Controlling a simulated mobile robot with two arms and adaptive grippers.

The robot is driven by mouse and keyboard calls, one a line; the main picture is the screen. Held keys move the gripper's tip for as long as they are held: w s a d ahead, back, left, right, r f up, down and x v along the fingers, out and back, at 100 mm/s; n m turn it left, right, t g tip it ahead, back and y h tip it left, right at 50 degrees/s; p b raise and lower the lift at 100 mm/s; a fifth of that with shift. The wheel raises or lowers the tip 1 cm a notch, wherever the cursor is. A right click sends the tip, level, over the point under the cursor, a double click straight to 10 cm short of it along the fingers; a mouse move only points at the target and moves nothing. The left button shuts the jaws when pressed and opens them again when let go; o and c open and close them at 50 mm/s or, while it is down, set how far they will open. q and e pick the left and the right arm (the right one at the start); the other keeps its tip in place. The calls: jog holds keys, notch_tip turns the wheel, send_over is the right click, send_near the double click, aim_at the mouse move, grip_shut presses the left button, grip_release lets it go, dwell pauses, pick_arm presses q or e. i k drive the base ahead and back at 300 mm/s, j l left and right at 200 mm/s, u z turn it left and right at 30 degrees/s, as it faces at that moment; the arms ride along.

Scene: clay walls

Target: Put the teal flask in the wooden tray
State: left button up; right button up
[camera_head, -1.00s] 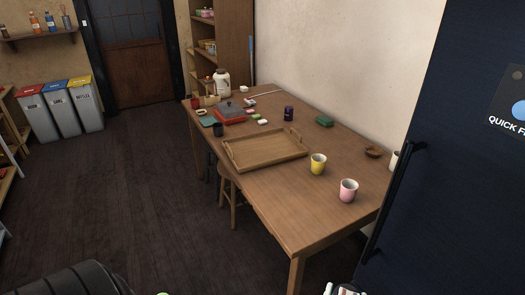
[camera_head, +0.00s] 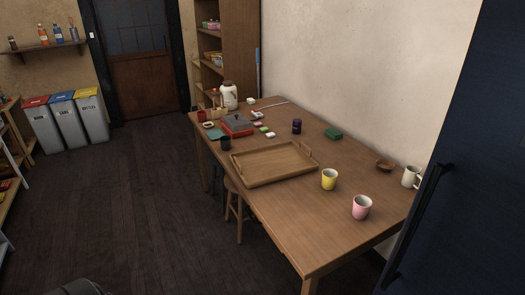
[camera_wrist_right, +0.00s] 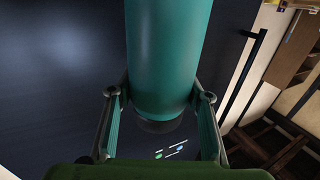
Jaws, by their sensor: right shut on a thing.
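The teal flask (camera_wrist_right: 168,45) fills the upper middle of the right wrist view, with its dark end towards the lower middle. My right gripper (camera_wrist_right: 160,92) is shut on it, one finger on each side. The flask's far end is cut off by the top of the frame. Neither the flask nor my right gripper shows in the head view. The wooden tray (camera_head: 279,176) lies on the wooden table, and its inside is empty. My left gripper is not in view.
On the table (camera_head: 300,226), a yellow cup (camera_head: 329,180) and a pink cup (camera_head: 362,208) stand right of the tray. A purple can (camera_head: 297,126) and a green block (camera_head: 333,134) are behind it. A dark fridge (camera_head: 470,200) stands at the right.

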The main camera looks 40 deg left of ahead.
aim_at(273, 163)
jog(key=i+j+u, duration=0.15)
jog(key=j, duration=0.25)
jog(key=i+j+u, duration=0.1)
jog(key=j, duration=0.35)
jog(key=i+j+u, duration=0.3)
jog(key=i+j, duration=0.15)
jog(key=j, duration=0.3)
jog(key=i+j+u, duration=0.1)
jog(key=j, duration=0.25)
jog(key=i, duration=0.1)
